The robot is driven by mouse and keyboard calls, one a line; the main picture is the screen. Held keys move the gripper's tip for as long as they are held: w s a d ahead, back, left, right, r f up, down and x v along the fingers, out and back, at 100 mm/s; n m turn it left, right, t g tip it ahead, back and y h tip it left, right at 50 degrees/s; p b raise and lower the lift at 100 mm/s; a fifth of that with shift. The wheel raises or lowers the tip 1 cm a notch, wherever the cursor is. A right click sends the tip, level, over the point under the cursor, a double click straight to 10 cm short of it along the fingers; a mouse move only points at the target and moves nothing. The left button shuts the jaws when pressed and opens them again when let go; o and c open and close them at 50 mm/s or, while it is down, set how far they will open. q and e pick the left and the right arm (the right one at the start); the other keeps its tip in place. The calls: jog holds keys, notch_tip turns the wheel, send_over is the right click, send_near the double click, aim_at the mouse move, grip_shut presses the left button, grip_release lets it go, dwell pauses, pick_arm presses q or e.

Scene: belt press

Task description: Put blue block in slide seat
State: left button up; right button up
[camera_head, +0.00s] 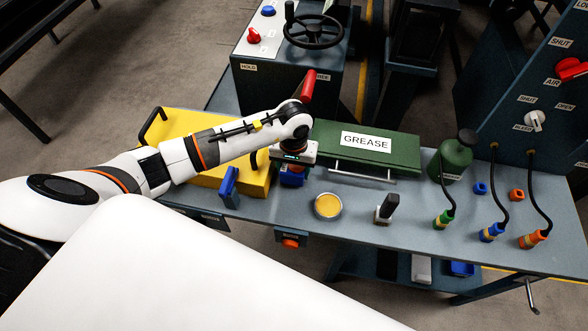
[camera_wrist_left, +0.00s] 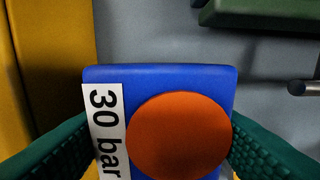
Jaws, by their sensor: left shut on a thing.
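My left gripper (camera_head: 293,167) is over the bench, between the yellow case and the green grease box. It is shut on a blue block (camera_head: 291,180), which is partly hidden under the gripper in the head view. In the left wrist view the blue block (camera_wrist_left: 160,76) lies between the green ribbed finger pads. It has an orange round face and a white "30 bar" label. I cannot tell whether it touches the bench. I cannot make out the slide seat. My right gripper is not in view.
The yellow case (camera_head: 205,175) is left of the gripper, with a blue upright piece (camera_head: 229,186) in front. The green grease box (camera_head: 367,150) has a front rail. A yellow-filled tin (camera_head: 328,206) and a black-handled stamp (camera_head: 387,208) stand right. Hoses hang farther right.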

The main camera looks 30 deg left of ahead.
pick_arm(q)
jog(key=shift+f, duration=0.65)
jog(key=shift+w, duration=0.1)
jog(key=shift+f, duration=0.2)
jog(key=o, duration=1.2)
